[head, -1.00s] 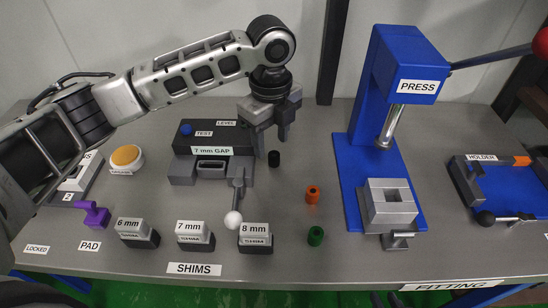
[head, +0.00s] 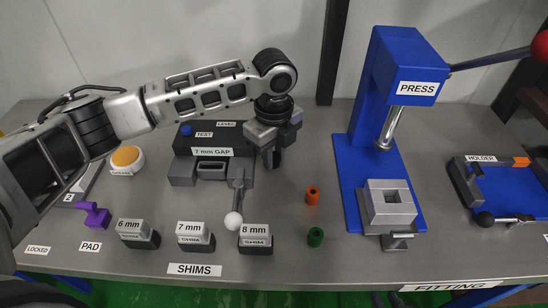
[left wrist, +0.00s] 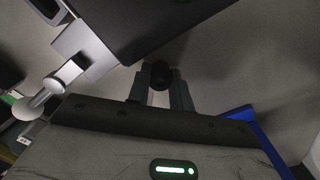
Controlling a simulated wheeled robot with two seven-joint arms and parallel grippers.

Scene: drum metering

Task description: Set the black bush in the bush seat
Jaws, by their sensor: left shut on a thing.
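My left gripper (head: 271,161) points down beside the gauge block, its jaws shut on the black bush. In the left wrist view the black bush (left wrist: 160,76) shows as a dark round end between the two fingers. In the head view the fingers mostly hide it. A grey block with a square opening (head: 389,207) stands on the blue base of the press (head: 400,90), to the right of my gripper. No label marks a bush seat. My right gripper is not in view.
An orange bush (head: 312,195) and a green bush (head: 315,236) stand on the table between my gripper and the press. A lever with a white knob (head: 233,220) stands in front of the gauge block (head: 211,142). Shim blocks line the front; a holder (head: 482,159) is at right.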

